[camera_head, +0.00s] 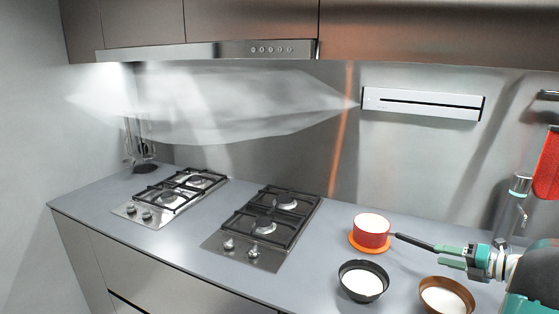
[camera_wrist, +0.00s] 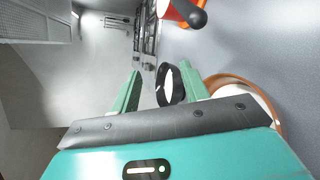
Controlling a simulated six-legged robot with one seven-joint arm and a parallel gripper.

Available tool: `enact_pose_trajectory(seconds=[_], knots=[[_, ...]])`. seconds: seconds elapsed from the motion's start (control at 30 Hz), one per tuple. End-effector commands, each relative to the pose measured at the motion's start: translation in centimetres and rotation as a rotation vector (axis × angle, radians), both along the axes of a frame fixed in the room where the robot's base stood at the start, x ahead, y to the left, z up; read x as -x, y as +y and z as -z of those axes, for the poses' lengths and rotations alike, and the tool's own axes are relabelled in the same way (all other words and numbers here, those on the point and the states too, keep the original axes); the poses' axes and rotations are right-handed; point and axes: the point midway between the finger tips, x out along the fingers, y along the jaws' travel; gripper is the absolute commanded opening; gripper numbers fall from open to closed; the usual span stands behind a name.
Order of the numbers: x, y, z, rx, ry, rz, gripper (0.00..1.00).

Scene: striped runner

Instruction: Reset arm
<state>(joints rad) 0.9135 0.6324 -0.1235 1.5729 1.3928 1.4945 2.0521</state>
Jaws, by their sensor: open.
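My gripper (camera_head: 438,256) is at the right of the head view, with its green fingers pointing left over the counter. The fingers are apart, and in the wrist view my gripper (camera_wrist: 160,68) holds nothing between them. A red pot (camera_head: 371,232) with a white inside sits on an orange round base. Its dark handle (camera_head: 412,242) points toward my gripper, ending close by the upper finger in the head view. In the wrist view the handle end (camera_wrist: 197,18) is beyond the fingertips, outside the gap. I cannot tell the exact distance.
A black bowl (camera_head: 363,281) and a brown bowl (camera_head: 447,296), both with white inside, stand on the counter near my gripper. Two gas hobs, one at the middle (camera_head: 263,228) and one at the left (camera_head: 172,194), are set in the counter (camera_head: 328,230). A range hood (camera_head: 210,51) hangs above.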

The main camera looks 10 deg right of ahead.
Motion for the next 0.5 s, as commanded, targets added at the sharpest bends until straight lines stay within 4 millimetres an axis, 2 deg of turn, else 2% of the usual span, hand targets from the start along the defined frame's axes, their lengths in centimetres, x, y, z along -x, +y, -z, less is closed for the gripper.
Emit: enact_pose_trajectory(seconds=[0.03,0.23,0.37,0.5], knots=[[-0.6,3.2,-1.5,0.104,-0.019,-0.077,0.45],[-0.2,14.2,-4.5,0.532,-0.123,-0.406,0.45],[1.5,20.5,-5.8,0.801,-0.228,-0.642,0.45],[4.3,26.4,-6.7,1.08,-0.373,-0.911,0.45]])
